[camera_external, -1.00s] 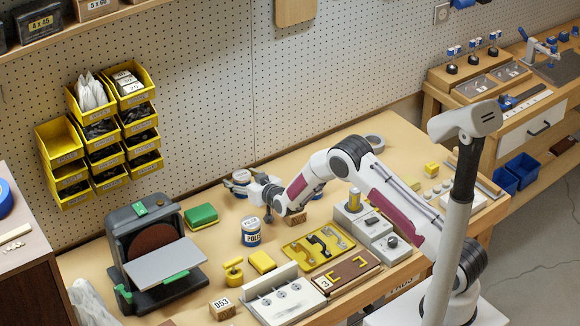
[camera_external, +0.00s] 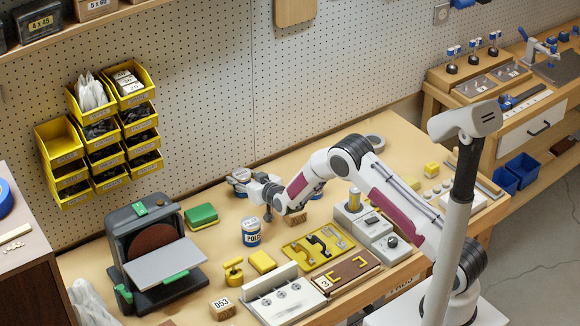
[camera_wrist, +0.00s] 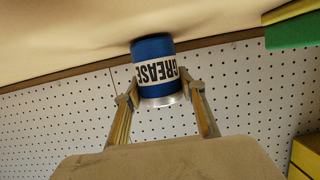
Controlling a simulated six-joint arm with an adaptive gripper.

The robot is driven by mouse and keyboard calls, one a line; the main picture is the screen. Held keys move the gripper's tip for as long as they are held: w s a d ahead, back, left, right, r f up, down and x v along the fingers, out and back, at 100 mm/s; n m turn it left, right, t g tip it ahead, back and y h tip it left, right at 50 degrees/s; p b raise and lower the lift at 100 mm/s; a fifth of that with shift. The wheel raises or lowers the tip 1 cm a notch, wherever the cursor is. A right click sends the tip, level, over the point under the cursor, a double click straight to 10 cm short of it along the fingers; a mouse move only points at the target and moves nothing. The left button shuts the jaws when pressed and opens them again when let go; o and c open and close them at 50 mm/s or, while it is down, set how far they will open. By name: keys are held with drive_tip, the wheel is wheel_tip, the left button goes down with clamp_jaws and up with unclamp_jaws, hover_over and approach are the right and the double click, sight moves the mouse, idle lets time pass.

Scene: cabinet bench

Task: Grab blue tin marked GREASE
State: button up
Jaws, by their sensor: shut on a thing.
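The blue tin with a white label reading GREASE (camera_wrist: 155,72) appears upside down in the wrist view, between my fingers. In the external view, the tin (camera_external: 239,176) is at the back of the bench, partly hidden by my gripper (camera_external: 246,186). In the wrist view, my gripper (camera_wrist: 157,90) is shut on the tin, with one finger on each side near its silver rim. I cannot tell whether the tin's base touches the bench.
A blue POLISH tin (camera_external: 251,234) stands in front of my gripper. A wooden block (camera_external: 295,218) lies below my forearm. A green-and-yellow sponge (camera_external: 201,216) and a disc sander (camera_external: 150,255) are to the left. The pegboard (camera_external: 225,100) rises close behind.

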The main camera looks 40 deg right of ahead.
sight(241, 173)
drive_tip(key=shift+r, duration=4.85)
